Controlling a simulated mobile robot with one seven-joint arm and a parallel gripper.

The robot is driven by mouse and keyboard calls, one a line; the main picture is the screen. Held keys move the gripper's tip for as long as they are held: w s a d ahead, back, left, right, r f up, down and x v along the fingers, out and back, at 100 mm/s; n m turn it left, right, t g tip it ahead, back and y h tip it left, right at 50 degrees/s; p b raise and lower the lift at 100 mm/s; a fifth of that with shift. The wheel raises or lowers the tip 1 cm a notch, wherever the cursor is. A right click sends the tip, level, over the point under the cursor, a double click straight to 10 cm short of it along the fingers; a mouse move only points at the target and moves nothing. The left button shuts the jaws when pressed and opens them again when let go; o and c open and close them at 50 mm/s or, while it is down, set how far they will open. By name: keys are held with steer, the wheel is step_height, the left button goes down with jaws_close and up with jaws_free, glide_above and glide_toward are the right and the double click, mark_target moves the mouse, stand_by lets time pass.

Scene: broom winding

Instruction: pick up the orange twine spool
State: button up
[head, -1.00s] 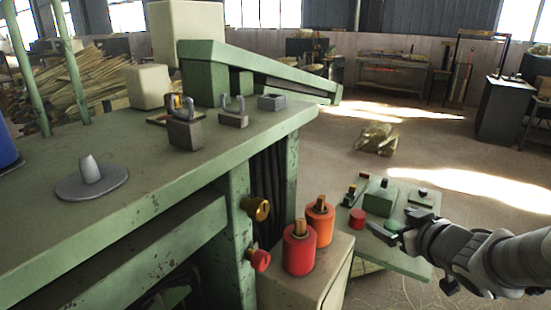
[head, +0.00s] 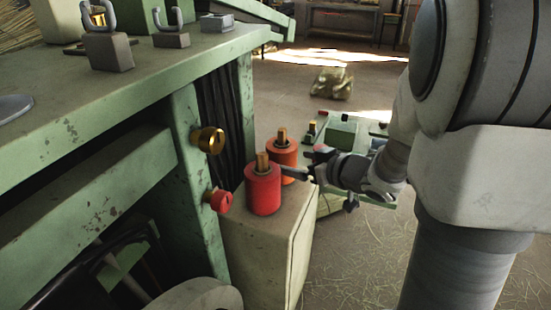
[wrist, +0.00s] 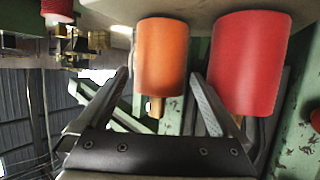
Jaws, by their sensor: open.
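The orange twine spool (head: 287,152) stands upright on a pale box, behind and slightly right of the red spool (head: 263,194), which hides part of it. My gripper (head: 307,165) is open and empty, just right of the orange spool. In the wrist view the scene appears upside down. There the orange spool (wrist: 162,50) lines up between my open fingers (wrist: 160,78), its wooden core end toward the palm. I cannot tell whether the fingers reach around it. The red spool (wrist: 250,60) is close beside it, just past the right finger.
The pale box (head: 265,245) carries both spools. A green machine frame (head: 195,150) with a brass knob (head: 209,140) and a red knob (head: 219,200) stands left of them. A low green table (head: 375,150) with parts lies behind my gripper. Open floor extends beyond.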

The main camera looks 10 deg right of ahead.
mark_target(283, 162)
steer(key=shift+w+a+f, duration=0.25)
steer(key=shift+w+f, duration=0.05)
steer(key=shift+w, duration=0.25)
steer(key=b+x, duration=0.1)
steer(key=x, duration=0.1)
steer(key=b+x, duration=0.1)
steer(key=x, duration=0.1)
steer(key=shift+w+a+f, duration=0.2)
steer(key=shift+a+f, duration=0.05)
steer(key=shift+f, duration=0.2)
steer(key=shift+w, duration=0.2)
steer(key=shift+r, duration=0.1)
steer(key=c, duration=1.4)
